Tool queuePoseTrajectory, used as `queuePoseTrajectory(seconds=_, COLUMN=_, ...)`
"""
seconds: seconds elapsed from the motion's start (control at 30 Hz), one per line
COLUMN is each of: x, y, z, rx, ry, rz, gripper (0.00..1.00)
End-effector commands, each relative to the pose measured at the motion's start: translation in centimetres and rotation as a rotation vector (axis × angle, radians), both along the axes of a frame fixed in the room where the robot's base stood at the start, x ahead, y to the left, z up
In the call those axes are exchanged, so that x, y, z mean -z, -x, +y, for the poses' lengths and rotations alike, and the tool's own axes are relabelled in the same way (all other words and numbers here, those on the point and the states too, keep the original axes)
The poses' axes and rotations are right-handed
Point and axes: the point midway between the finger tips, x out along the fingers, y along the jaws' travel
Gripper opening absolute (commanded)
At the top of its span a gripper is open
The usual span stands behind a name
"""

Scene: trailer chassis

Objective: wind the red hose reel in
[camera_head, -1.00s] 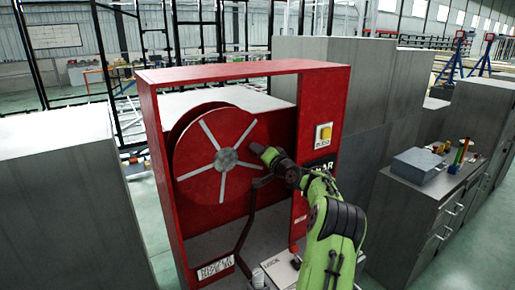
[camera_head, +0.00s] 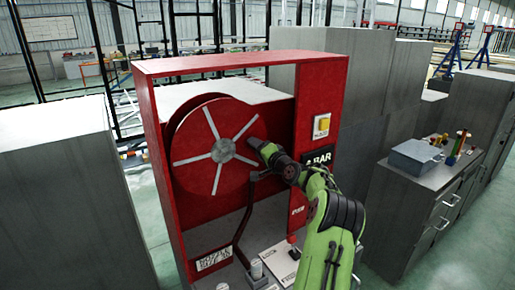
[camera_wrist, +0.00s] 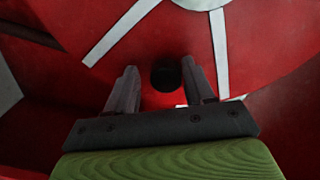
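The hose reel is a red disc (camera_head: 190,140) with several pale spokes and a grey hub (camera_head: 223,150), inside a red frame (camera_head: 160,190). My gripper (camera_head: 260,149) is at the right part of the disc, just right of the hub. In the wrist view, my gripper (camera_wrist: 160,88) is open, with one finger on each side of a dark round knob (camera_wrist: 165,76) in front of the red disc. Gaps show between knob and fingers; I cannot tell how deep the knob sits between them. A dark bent tube (camera_head: 243,230), possibly the hose, runs down below the disc.
A yellow button box (camera_head: 321,127) is on the frame's right post. A pale ledge with small fittings (camera_head: 257,269) lies low in front. Grey cabinets stand left (camera_head: 60,190) and right (camera_head: 425,195); the right one bears a grey box (camera_head: 416,156). Green floor shows between them.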

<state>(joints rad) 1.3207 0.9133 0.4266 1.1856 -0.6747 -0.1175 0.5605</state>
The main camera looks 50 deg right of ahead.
Motion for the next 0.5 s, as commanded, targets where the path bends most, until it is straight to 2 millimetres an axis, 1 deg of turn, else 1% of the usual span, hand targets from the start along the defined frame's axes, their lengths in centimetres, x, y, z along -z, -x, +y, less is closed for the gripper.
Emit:
queuePoseTrajectory(seconds=0.27, x=-0.3, y=0.0, z=0.1, rx=0.000, ry=0.006, rz=-0.005, gripper=0.61)
queuePoseTrajectory(seconds=0.33, x=-0.4, y=0.2, z=0.1, rx=0.000, ry=0.007, rz=-0.006, gripper=0.61)
queuePoseTrajectory(seconds=0.43, x=-0.3, y=1.5, z=0.4, rx=0.002, ry=0.008, rz=-0.005, gripper=0.61)
queuePoseTrajectory(seconds=0.5, x=-0.2, y=3.2, z=0.9, rx=0.003, ry=0.008, rz=-0.004, gripper=0.61)
